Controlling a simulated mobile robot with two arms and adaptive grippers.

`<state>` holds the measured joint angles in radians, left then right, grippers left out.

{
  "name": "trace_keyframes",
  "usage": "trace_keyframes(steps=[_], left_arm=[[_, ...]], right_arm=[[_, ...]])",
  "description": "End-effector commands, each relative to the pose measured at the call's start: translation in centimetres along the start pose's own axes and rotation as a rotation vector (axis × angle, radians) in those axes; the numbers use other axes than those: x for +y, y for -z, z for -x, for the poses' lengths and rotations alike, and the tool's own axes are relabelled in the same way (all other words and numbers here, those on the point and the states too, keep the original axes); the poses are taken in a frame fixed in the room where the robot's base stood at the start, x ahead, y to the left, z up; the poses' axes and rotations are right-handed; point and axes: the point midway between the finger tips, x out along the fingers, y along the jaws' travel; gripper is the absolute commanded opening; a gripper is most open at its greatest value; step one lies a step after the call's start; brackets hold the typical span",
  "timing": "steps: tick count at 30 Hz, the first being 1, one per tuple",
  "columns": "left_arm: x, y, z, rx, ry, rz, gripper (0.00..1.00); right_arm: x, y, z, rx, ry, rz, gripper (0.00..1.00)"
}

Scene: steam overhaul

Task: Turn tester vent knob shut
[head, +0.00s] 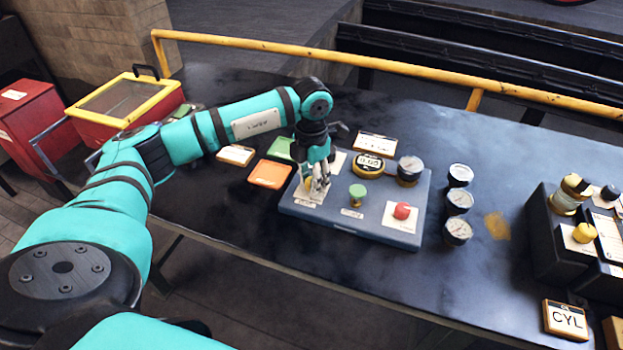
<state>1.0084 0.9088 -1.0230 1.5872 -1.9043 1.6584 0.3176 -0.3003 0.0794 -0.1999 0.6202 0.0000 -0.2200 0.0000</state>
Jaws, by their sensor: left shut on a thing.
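My left gripper (319,188) points down over the pale plate (309,197) at the board's left. It is shut on the knob there, taken as the tester vent knob, which the fingers mostly hide. The small labels are too small to read. My right gripper is out of view.
Several round gauges (459,202) stand right of the tester. An orange tray (269,174) lies to its left. A yellow rail (420,72) runs behind the bench.

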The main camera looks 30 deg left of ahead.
Motion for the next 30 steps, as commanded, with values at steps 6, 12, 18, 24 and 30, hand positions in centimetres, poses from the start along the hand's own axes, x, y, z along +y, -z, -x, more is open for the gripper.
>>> trace_keyframes(steps=[6, 12, 18, 24, 30], left_arm=[[0.1, -0.1, 0.2, -0.006, -0.002, 0.001, 0.0], [0.1, -0.1, 0.2, -0.004, -0.001, 0.002, 0.55], [0.0, -0.1, 0.1, -0.002, 0.0, 0.001, 0.55], [0.0, -0.1, 1.3, -0.004, 0.0, 0.001, 0.55], [0.1, -0.1, 5.3, -0.007, -0.002, 0.001, 0.55]], right_arm=[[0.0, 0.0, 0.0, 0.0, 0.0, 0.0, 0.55], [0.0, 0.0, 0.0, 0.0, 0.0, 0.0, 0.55], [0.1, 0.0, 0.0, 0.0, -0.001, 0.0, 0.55], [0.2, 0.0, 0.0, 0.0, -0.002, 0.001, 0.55], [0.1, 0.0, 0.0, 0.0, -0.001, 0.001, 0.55]])
